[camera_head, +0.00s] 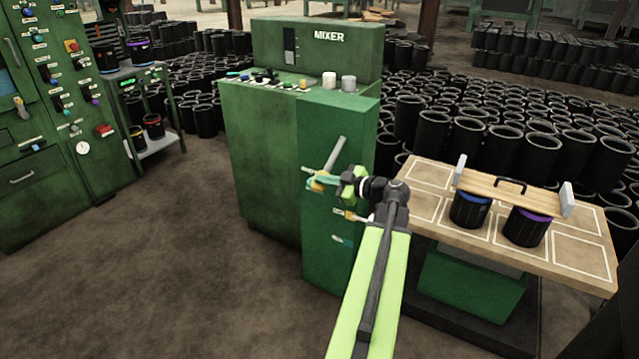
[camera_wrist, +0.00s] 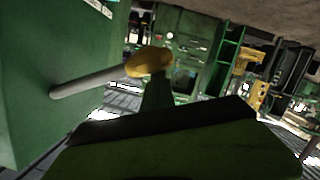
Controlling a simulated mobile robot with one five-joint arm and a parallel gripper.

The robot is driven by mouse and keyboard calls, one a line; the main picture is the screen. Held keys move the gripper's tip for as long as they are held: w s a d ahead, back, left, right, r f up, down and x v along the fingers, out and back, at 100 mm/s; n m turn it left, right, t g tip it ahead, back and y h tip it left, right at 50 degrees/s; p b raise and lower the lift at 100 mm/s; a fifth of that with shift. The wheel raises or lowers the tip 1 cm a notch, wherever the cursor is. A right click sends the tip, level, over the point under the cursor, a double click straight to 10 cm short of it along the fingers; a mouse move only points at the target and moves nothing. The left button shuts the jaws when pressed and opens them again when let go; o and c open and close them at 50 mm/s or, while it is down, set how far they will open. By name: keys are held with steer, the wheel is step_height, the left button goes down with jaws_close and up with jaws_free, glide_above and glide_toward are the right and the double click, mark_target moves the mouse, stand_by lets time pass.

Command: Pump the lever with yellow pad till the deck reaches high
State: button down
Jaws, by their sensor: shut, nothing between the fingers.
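The lever's yellow pad (camera_head: 317,184) shows on the front of the green mixer cabinet (camera_head: 265,150), just left of my gripper (camera_head: 347,182). In the wrist view the grey lever rod (camera_wrist: 90,82) comes out of a green panel and ends in the yellow pad (camera_wrist: 149,62). My shut, empty gripper (camera_wrist: 160,128) is below the pad in that picture; I cannot tell whether they touch. The wooden deck (camera_head: 440,188), marked with white outlines, sits on a green base (camera_head: 470,285) at the right. The small cabinet labels are too small to read.
On the deck stand a blue-rimmed sleeve (camera_head: 469,212) and a purple-rimmed sleeve (camera_head: 526,228), under a board with a black handle (camera_head: 510,184). Many black sleeves fill the floor behind. A control cabinet (camera_head: 75,160) stands left. The floor (camera_head: 180,270) in front is clear.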

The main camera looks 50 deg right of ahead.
steer(key=shift+s+d+f, duration=0.15)
steer(key=shift+s+d, duration=0.2)
steer(key=shift+d, duration=0.05)
step_height(320, 180, up, 5)
steer(key=a+p, duration=0.3)
steer(key=p, duration=0.2)
steer(key=f+v, duration=0.2)
steer(key=v, duration=0.7)
steer(key=shift+s+r+p, duration=0.4)
steer(key=shift+s+r, duration=0.1)
steer(key=shift+w, duration=0.15)
